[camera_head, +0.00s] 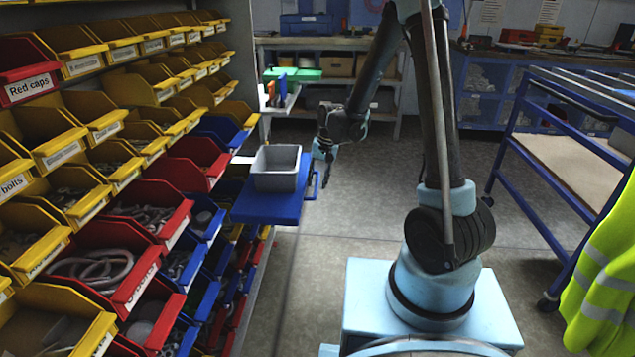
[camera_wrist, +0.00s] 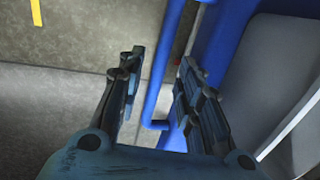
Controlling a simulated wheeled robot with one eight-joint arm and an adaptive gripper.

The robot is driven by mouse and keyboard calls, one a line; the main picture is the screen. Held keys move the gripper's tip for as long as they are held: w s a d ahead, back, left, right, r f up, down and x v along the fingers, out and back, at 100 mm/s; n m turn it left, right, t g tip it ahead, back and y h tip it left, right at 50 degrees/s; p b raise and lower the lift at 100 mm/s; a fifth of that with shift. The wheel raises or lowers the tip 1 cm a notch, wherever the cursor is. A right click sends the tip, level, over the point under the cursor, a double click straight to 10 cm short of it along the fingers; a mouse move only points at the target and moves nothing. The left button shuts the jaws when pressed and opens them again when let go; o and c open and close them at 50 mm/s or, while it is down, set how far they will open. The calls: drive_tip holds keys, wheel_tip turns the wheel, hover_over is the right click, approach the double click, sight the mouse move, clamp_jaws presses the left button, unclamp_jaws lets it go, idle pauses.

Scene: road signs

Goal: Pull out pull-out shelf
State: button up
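The blue pull-out shelf (camera_head: 265,208) sticks out from the rack at its far end, with a grey bin (camera_head: 277,169) standing on it. A blue bar handle (camera_head: 313,186) is on its right edge. My gripper (camera_head: 326,182) is at this handle, pointing down. In the wrist view, my gripper (camera_wrist: 160,70) is open, with the handle (camera_wrist: 158,85) running between its two fingers and a gap visible on the left side. The blue shelf edge (camera_wrist: 212,45) and the grey bin (camera_wrist: 265,70) lie to the right, close to the right finger. Contact with the handle cannot be told.
A rack of yellow, red and blue bins (camera_head: 100,150) fills the left side. A blue cart (camera_head: 560,165) and a yellow high-visibility vest (camera_head: 605,270) are on the right. A workbench (camera_head: 335,45) stands at the back. Grey floor (camera_head: 360,205) is clear right of the shelf.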

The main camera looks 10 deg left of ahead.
wheel_tip(320, 180, up, 11)
drive_tip(key=d, duration=0.2)
idle(0.4)
drive_tip(key=shift+f, duration=0.1)
drive_tip(key=s+d+r+t, duration=0.1)
drive_tip(key=s+d+r, duration=0.3)
drive_tip(key=d, duration=0.5)
drive_tip(key=s+d+r, duration=0.2)
drive_tip(key=s+d, duration=0.4)
drive_tip(key=d, duration=0.3)
drive_tip(key=s+d+f+h, duration=0.1)
drive_tip(key=s+d+f, duration=0.1)
drive_tip(key=s+d, duration=0.4)
drive_tip(key=s+d+f+t+h, duration=0.1)
drive_tip(key=s+d+f, duration=0.2)
drive_tip(key=s+d, duration=0.3)
drive_tip(key=s, duration=0.3)
drive_tip(key=shift+s+d, duration=0.15)
drive_tip(key=shift+d, duration=0.2)
